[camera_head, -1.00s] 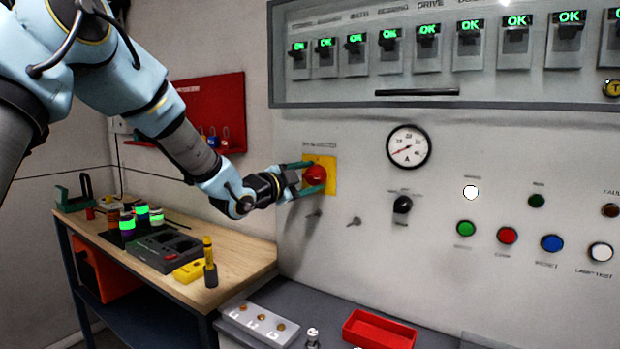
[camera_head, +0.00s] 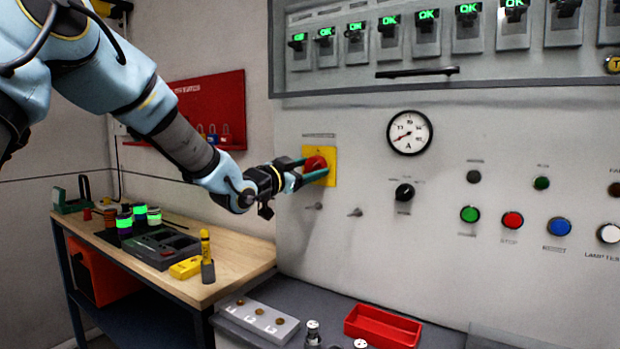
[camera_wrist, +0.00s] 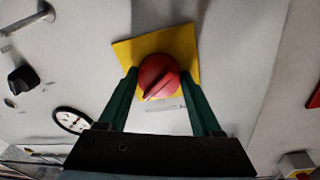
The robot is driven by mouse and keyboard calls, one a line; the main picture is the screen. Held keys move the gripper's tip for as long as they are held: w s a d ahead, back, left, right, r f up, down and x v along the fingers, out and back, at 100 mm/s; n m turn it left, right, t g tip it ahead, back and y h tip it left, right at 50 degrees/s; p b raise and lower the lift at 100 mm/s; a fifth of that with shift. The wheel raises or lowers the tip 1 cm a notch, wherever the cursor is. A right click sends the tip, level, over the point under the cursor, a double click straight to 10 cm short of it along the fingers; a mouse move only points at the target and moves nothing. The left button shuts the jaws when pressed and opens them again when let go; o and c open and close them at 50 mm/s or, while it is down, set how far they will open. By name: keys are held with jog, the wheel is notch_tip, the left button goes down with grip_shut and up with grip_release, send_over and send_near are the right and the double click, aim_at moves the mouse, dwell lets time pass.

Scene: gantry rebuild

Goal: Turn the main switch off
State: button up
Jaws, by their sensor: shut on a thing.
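The main switch is a red rotary knob (camera_head: 315,163) on a yellow plate (camera_head: 331,154) on the grey panel. My gripper (camera_head: 313,168) reaches it from the left, with its green fingers on either side of the knob. In the wrist view, the red knob (camera_wrist: 158,76) sits between the two fingertips of my gripper (camera_wrist: 160,88), which is shut on it. The knob's raised handle bar slants in that view. The label beside the plate is too blurred to read.
A black selector (camera_head: 404,192) and a gauge (camera_head: 409,132) are to the right. A wooden bench (camera_head: 235,262) with tools stands left, and a red tray (camera_head: 383,328) lies below.

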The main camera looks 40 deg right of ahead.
jog(key=n, duration=0.2)
jog(key=n+b, duration=0.1)
jog(key=n, duration=0.1)
jog(key=n+b, duration=0.1)
jog(key=n, duration=0.1)
jog(key=shift+f+t, duration=0.25)
jog(key=shift+t, duration=0.15)
jog(key=n+t+b, duration=0.1)
jog(key=n+b, duration=0.1)
jog(key=n, duration=0.3)
jog(key=shift+s+n, duration=0.15)
jog(key=shift+n, duration=0.55)
jog(key=o, duration=1.4)
jog(key=shift+r, duration=0.1)
jog(key=b+v, duration=0.3)
jog(key=v, duration=0.7)
jog(key=shift+s+a, duration=0.1)
jog(key=shift+a, duration=0.25)
